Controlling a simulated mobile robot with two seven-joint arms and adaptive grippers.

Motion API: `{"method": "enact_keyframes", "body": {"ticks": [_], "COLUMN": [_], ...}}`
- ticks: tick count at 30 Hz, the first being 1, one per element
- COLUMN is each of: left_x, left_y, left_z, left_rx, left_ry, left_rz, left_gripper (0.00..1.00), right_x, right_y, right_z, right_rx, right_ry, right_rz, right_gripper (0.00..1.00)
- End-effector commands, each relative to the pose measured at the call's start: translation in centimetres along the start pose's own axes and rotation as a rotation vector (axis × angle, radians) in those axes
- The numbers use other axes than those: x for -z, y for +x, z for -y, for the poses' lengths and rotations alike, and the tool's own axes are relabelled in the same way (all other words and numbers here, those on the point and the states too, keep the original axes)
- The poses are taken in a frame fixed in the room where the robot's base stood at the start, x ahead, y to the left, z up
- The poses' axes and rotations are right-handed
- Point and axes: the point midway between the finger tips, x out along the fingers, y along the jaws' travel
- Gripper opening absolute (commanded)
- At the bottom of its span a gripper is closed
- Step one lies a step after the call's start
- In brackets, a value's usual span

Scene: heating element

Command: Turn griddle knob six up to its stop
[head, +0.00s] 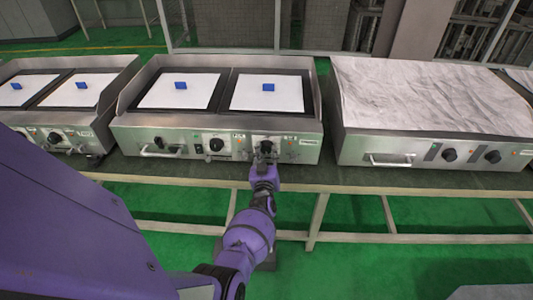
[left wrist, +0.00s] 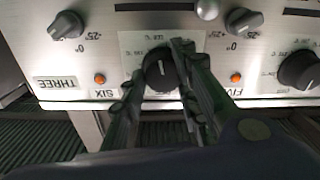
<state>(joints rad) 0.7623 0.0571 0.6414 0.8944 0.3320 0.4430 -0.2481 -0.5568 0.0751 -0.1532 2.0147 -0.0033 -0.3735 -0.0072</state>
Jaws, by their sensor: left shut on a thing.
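Griddle knob six (left wrist: 158,66) is a round black knob on a pale scale plate, next to the label SIX (left wrist: 103,94), which reads upside down in the left wrist view. My left gripper (left wrist: 160,80) is shut on this knob, one finger on each side. In the head view my left gripper (head: 264,158) reaches the front panel of the middle griddle (head: 225,122) at its right-hand knob and hides most of it. The knob's exact pointer setting is hard to read. My right gripper is not in view.
Another black knob (left wrist: 298,70) sits by the label FIVE. Small grey knobs (left wrist: 67,25) and (left wrist: 243,22) are close above. A bar handle (head: 160,151) juts from the panel. Green floor lies below the bench.

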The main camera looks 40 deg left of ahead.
Motion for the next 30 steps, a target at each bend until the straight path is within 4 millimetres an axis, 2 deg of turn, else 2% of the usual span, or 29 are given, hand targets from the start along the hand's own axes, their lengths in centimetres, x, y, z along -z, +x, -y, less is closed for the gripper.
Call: {"method": "enact_keyframes", "body": {"ticks": [1, 5, 6, 8, 25, 30], "left_x": [0.7, 0.7, 0.7, 0.7, 0.4, 0.1], "left_y": [0.3, 0.3, 0.3, 0.3, 0.1, -1.3], "left_z": [-0.9, -1.0, -1.0, -1.0, -0.4, -0.3], "left_rx": [-0.012, -0.013, -0.013, -0.012, -0.005, -0.005], "left_ry": [0.001, 0.001, 0.001, 0.001, 0.0, 0.0], "left_rz": [-0.012, -0.011, -0.011, -0.01, -0.007, -0.003], "left_gripper": [0.03, 0.03, 0.34, 0.42, 0.42, 0.42], "right_x": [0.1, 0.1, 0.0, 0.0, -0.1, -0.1], "right_y": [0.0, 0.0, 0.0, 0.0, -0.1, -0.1], "right_z": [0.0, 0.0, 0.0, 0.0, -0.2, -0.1], "right_rx": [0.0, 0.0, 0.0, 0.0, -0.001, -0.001], "right_ry": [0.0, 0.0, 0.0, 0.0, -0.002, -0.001], "right_rz": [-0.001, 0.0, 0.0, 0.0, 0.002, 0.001], "right_gripper": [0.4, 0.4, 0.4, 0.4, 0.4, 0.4]}}
